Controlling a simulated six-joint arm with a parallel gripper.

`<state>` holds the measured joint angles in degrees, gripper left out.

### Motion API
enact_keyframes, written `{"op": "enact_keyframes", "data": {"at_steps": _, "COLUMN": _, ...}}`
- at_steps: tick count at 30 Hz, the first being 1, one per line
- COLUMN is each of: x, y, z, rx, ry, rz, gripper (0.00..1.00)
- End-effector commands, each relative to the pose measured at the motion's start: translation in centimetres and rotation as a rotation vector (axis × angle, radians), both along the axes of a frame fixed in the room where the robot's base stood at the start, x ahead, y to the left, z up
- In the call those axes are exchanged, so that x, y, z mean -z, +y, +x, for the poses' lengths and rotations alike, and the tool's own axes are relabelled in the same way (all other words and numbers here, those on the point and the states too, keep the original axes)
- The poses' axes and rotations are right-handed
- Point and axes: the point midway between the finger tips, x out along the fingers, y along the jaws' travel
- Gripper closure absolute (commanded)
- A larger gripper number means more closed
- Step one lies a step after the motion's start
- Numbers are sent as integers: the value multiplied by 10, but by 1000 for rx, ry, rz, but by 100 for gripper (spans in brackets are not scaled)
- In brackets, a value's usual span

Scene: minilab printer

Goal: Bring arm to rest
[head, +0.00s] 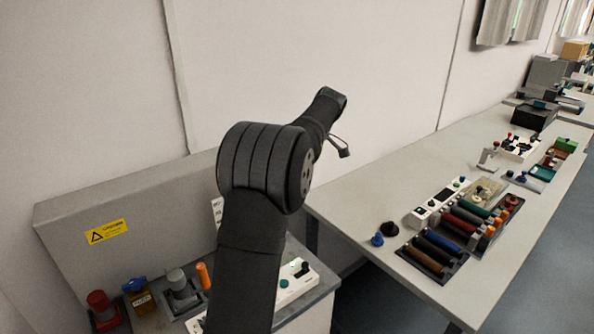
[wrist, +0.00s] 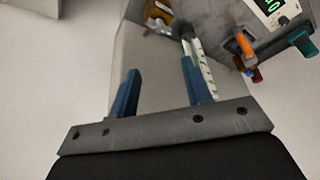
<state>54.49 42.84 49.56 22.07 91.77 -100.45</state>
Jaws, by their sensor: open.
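My gripper (wrist: 160,82) shows in the wrist view as two blue fingers standing well apart on a grey bar. It is open, and nothing is held between the fingers. In the head view my dark arm rises from the bottom centre, bends at a large joint and reaches up and right. The fingers are hard to make out there. The arm's far end is in front of the bare wall, above and left of the long table.
A grey machine housing (head: 140,215) with a yellow warning label stands at the left. Red, blue and orange knobs sit on its front ledge. The long table (head: 400,170) at right carries rollers (head: 438,250) and control boxes. The wrist view shows a panel with a green display (wrist: 270,6).

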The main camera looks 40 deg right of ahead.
Motion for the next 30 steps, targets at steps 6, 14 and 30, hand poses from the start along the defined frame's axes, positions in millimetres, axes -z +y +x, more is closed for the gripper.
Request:
{"op": "enact_keyframes", "data": {"at_steps": 6, "x": 0, "y": 0, "z": 0, "rx": 0, "ry": 0, "rz": 0, "gripper": 55}}
{"op": "enact_keyframes", "data": {"at_steps": 14, "x": 1, "y": 0, "z": 0, "rx": 0, "ry": 0, "rz": 0, "gripper": 55}}
{"op": "enact_keyframes", "data": {"at_steps": 30, "x": 76, "y": 23, "z": 22, "rx": -2, "ry": 1, "rz": 2, "gripper": 55}}
